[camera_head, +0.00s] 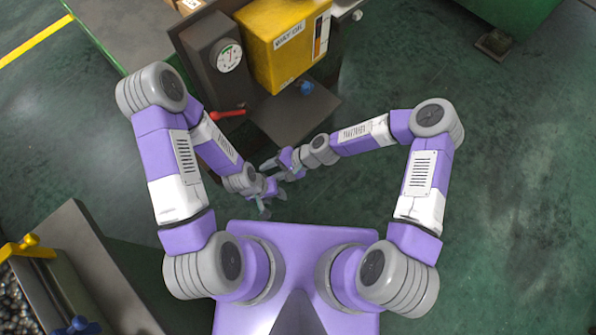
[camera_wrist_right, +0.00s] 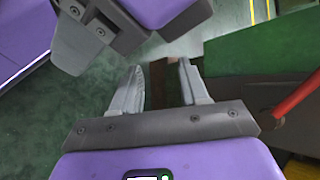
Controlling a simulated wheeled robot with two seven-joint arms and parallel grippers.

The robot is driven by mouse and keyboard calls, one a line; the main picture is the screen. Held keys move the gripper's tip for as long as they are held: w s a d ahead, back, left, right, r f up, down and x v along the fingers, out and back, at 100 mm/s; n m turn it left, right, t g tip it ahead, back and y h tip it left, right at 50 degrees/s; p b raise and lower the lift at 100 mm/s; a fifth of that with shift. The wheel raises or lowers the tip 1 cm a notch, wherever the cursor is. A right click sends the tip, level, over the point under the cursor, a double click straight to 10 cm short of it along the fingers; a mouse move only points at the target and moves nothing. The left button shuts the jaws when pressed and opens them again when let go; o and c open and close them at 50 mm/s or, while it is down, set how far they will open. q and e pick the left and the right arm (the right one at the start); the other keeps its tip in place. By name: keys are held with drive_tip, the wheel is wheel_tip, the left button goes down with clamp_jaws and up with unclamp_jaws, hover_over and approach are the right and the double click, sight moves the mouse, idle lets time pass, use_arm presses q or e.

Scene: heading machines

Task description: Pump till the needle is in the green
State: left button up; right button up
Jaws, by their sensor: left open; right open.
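The round white gauge (camera_head: 229,57) faces up on a dark grey housing; its needle is too small to read surely. A red lever (camera_head: 228,113) sticks out below the gauge; the red bar also shows at the right edge of the right wrist view (camera_wrist_right: 298,97). My left gripper (camera_head: 272,203) is open and empty, below and right of the lever. My right gripper (camera_head: 275,170) is open and empty just above it, right of the lever and apart from it. In the right wrist view its fingers (camera_wrist_right: 158,82) stand apart with nothing between them.
A yellow box (camera_head: 285,45) stands beside the gauge housing. A dark plate with a blue knob (camera_head: 306,88) lies below it. A green bench (camera_head: 125,30) is at upper left. A grey-rimmed bin (camera_head: 95,260) is at lower left.

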drive_tip(key=s+d+f+n+h+p, duration=0.1)
drive_tip(key=s+d+h, duration=0.1)
drive_tip(key=d, duration=0.6)
drive_tip(key=shift+s+d+f+t+h, duration=0.3)
drive_tip(key=shift+s+f+t, duration=0.1)
drive_tip(key=shift+s, duration=0.3)
drive_tip(key=shift+a, duration=0.1)
